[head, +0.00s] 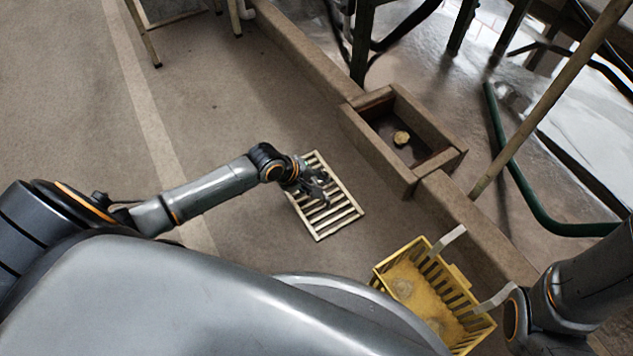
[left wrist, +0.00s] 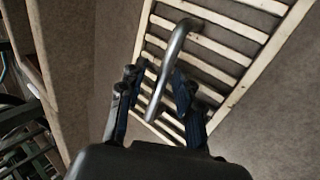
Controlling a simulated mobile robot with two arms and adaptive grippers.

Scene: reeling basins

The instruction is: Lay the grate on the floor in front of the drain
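The grate (head: 347,218), a pale slatted panel, appears to lie flat on the floor in front of the drain box (head: 433,165), with bare floor between them. My left gripper (head: 318,184) is over the grate's upper part. In the left wrist view the grate (left wrist: 215,63) has a curved metal handle (left wrist: 172,52). The fingers of my left gripper (left wrist: 158,80) stand apart on either side of this handle, with gaps showing. My right arm enters at the lower right, but its fingers do not show.
A yellow slatted basket (head: 412,283) stands at the lower right. A small tan lump (head: 401,138) lies inside the drain box. A low curb (head: 300,50) runs along both sides of the box. A wooden pole (head: 545,100) leans at the right. The floor left of the grate is clear.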

